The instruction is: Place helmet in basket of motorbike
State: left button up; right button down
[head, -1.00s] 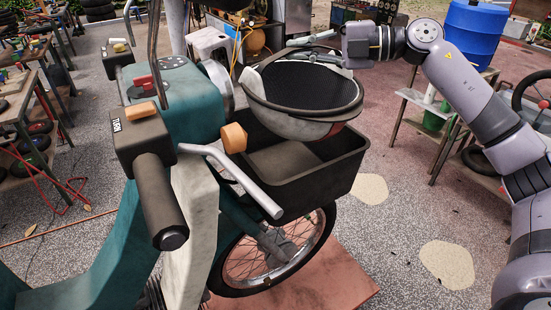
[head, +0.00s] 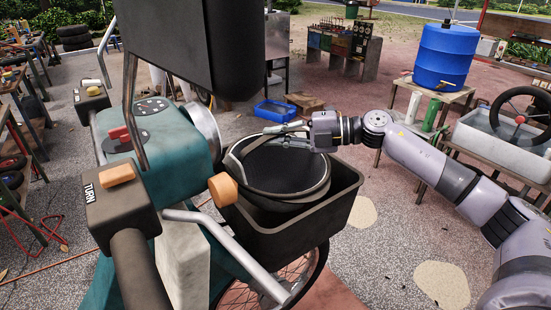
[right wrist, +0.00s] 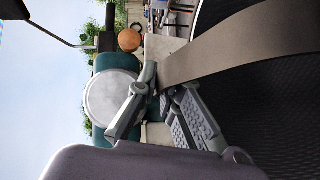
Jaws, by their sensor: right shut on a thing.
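The helmet (head: 287,166) is upside down, its dark lining facing up, and its lower part is inside the black basket (head: 300,236) on the front of the teal motorbike (head: 165,150). Whether it touches the basket floor is hidden. My right gripper (head: 284,129) is shut on the helmet's far rim, with its arm coming in from the right. In the right wrist view, its fingers (right wrist: 165,100) are at the brown rim, and the helmet's dark lining (right wrist: 275,105) fills the right side. My left gripper is not in view.
The handlebar grip (head: 140,262), orange indicator (head: 223,190) and dark mirror (head: 195,40) are near the basket's left side. A blue barrel (head: 445,55) and a white tub (head: 500,140) stand on tables at the right. A blue crate (head: 275,110) lies behind the basket.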

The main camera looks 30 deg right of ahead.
jog(key=shift+f+p, duration=0.4)
jog(key=shift+f, duration=2.8)
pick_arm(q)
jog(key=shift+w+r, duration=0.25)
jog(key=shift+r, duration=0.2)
pick_arm(e)
jog(key=c, duration=2.2)
grip_release()
jog(key=shift+f, duration=0.2)
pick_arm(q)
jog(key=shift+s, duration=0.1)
pick_arm(e)
jog(key=o, duration=0.4)
jog(key=shift+o, duration=0.2)
jog(key=shift+r, duration=0.15)
